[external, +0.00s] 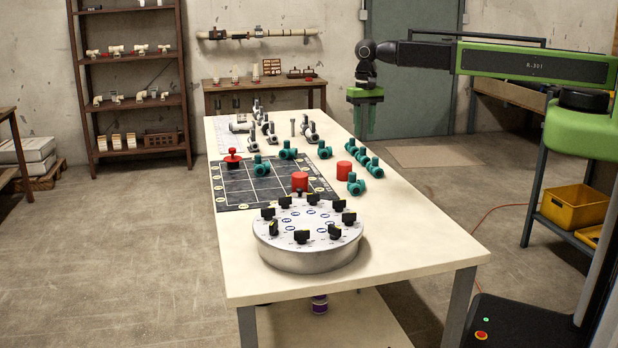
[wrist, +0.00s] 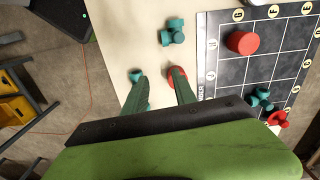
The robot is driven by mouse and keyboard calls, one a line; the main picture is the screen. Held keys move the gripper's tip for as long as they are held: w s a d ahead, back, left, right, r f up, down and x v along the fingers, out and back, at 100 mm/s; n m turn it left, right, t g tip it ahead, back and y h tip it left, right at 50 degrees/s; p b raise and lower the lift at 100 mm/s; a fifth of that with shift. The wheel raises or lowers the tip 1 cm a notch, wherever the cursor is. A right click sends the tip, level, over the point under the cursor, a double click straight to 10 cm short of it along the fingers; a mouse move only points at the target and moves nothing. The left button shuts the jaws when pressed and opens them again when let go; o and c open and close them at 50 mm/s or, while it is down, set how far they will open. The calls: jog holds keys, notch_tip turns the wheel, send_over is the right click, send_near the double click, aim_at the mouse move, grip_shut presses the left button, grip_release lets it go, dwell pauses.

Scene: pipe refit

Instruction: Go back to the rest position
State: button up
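My gripper (external: 364,134) hangs, fingers down, in the air over the right edge of the pale table (external: 415,250). In the wrist view its two green fingers (wrist: 159,76) stand apart with nothing held between them. Beyond the right fingertip a red cylinder (wrist: 175,72) is partly hidden. Teal fittings are partly hidden beyond the left finger (wrist: 135,75). Another red cylinder (wrist: 242,43) stands on the dark gridded mat (wrist: 232,75). A red valve-like piece (external: 232,159) also stands on the mat.
A round metal fixture with black knobs (external: 308,245) stands at the table's near end. Several teal fittings (external: 356,184) lie on and beside the mat. Grey fittings (external: 312,133) crowd the far end. A rack with yellow bins (external: 575,207) stands right of the table.

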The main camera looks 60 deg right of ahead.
jog(key=s+d+f+n+b, duration=0.1)
jog(key=s+d+f+n, duration=0.1)
jog(key=s+d+n, duration=0.6)
jog(key=s+d, duration=0.3)
jog(key=d, duration=0.1)
jog(key=shift+s+d+f, duration=0.15)
jog(key=shift+s+d, duration=0.15)
jog(key=shift+s, duration=0.1)
dwell(1.6)
